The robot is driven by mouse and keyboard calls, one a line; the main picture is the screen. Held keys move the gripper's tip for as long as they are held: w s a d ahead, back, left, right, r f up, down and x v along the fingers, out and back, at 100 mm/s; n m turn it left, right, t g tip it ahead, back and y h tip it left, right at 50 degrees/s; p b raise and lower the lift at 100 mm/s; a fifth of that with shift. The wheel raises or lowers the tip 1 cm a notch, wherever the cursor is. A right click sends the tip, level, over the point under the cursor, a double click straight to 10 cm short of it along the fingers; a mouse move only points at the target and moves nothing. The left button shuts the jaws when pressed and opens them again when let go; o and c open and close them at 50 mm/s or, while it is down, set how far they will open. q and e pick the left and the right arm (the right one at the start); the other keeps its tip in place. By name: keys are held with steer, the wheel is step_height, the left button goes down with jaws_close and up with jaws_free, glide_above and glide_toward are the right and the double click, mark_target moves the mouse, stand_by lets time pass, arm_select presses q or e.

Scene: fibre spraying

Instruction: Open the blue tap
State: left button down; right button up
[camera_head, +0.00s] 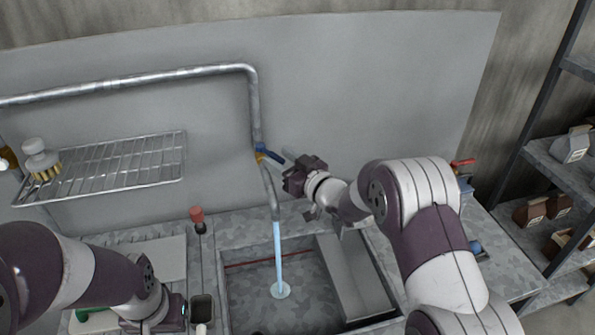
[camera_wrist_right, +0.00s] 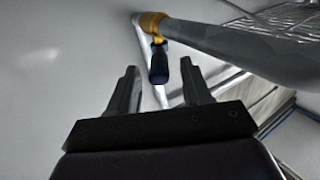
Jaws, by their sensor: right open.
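The blue tap handle (camera_head: 270,153) sits on the metal pipe at the back wall, at a yellow fitting (camera_head: 259,157). In the head view a pale blue stream (camera_head: 277,255) runs from the pipe's end down into the sink. In the right wrist view the dark blue handle (camera_wrist_right: 158,64) hangs from the yellow fitting, ahead of and between my fingertips. My right gripper (camera_head: 285,166) is open, just right of the handle; its two fingers (camera_wrist_right: 160,82) show apart with nothing clearly gripped. My left gripper (camera_head: 172,318) is low at the left, its fingers hard to make out.
The metal sink (camera_head: 255,300) lies below the pipe. A wire rack (camera_head: 110,168) with a white bottle (camera_head: 40,158) is on the wall at left. A red-topped item (camera_head: 197,217) stands behind the sink. Shelves (camera_head: 570,170) stand at right.

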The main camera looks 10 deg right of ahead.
steer(key=b+v, duration=0.2)
steer(key=v, duration=0.8)
steer(key=shift+s+d, duration=0.2)
steer(key=shift+s, duration=0.1)
steer(key=shift+r, duration=0.1)
